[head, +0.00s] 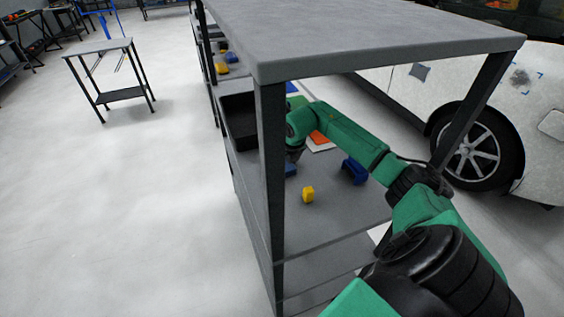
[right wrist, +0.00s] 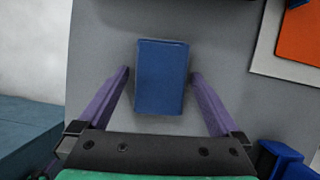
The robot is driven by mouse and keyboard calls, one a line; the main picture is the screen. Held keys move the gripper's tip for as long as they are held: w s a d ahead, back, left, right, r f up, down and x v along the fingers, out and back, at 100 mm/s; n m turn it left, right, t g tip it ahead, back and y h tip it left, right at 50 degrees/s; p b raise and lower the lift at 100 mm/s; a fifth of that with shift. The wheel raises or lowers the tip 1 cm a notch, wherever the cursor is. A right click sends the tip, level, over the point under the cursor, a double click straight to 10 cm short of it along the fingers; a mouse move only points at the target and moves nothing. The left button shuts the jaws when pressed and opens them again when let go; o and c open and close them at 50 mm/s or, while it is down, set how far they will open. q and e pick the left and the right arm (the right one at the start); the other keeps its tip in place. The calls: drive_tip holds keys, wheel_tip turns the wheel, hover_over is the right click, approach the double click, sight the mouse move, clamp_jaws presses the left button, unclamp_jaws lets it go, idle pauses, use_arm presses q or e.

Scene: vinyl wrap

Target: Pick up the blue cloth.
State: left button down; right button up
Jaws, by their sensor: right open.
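A folded blue cloth (right wrist: 162,90), a thick rectangle, lies on the grey shelf. It sits between the two purple fingers of my right gripper (right wrist: 160,74), which is open, with a gap to the cloth on both sides. In the head view the cloth (head: 291,170) shows as a small blue patch just below the end of my right arm, partly covered by it. My right gripper (head: 294,156) hangs over the shelf there, its fingers hard to make out. My left gripper is not in view.
A yellow block (head: 308,194) and a dark blue object (head: 354,171) lie on the shelf (head: 320,222). An orange-and-white piece (head: 319,138) and a black bin (head: 226,99) are farther back. A table top (head: 380,35) and its posts enclose the space. A white car (head: 520,120) stands right.

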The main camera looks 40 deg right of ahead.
drive_tip(key=c, duration=1.2)
drive_tip(key=shift+o, duration=0.2)
wheel_tip(320, 180, up, 9)
drive_tip(key=shift+r+b, duration=0.1)
drive_tip(key=shift+b, duration=1.15)
drive_tip(key=shift+r, duration=0.45)
drive_tip(key=o, duration=0.6)
drive_tip(key=c, duration=0.4)
drive_tip(key=shift+c, duration=0.3)
